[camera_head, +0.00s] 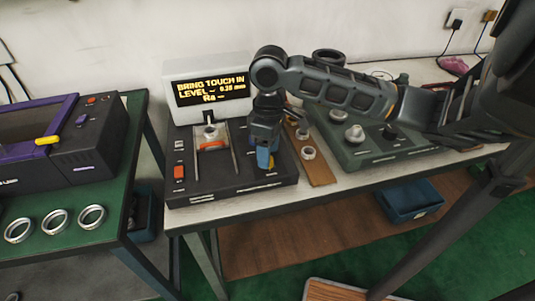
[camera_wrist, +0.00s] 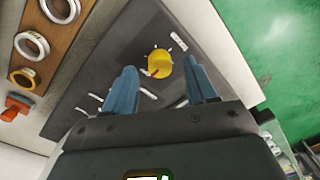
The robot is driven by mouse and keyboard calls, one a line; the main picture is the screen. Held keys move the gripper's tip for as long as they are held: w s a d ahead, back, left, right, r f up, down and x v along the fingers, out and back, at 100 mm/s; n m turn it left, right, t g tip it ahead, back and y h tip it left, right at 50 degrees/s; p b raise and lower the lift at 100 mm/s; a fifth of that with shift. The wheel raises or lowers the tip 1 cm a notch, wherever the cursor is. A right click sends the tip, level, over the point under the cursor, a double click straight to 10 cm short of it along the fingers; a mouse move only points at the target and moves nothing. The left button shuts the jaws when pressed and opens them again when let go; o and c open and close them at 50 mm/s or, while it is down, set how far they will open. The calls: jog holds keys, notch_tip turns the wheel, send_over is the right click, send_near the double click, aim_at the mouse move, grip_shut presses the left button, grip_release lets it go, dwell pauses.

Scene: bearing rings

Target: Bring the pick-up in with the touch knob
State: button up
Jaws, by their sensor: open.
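The touch knob (camera_wrist: 160,64) is round and yellow with a red mark, on the dark top of the measuring instrument (camera_head: 235,188). My gripper (camera_head: 264,163) points down over the instrument's front right. In the wrist view its blue fingers (camera_wrist: 161,66) are open, one on each side of the knob, with gaps visible; contact cannot be made out. The display (camera_head: 211,89) reads "BRING TOUCH IN", a level of about 0.16 mm and "Ra –". A ring (camera_head: 210,131) sits on the instrument's left at the track (camera_head: 214,163). I cannot clearly make out the pick-up.
A brown board (camera_head: 321,174) with several rings lies right of the instrument, before a green-grey machine (camera_head: 365,151). An orange switch (camera_head: 179,172) is at the instrument's left. Loose rings (camera_head: 55,221) lie on the left green bench. A blue bin (camera_head: 408,203) sits below.

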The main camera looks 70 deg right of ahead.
jog(key=shift+f, duration=0.9)
jog(key=shift+c, duration=0.3)
jog(key=c, duration=1)
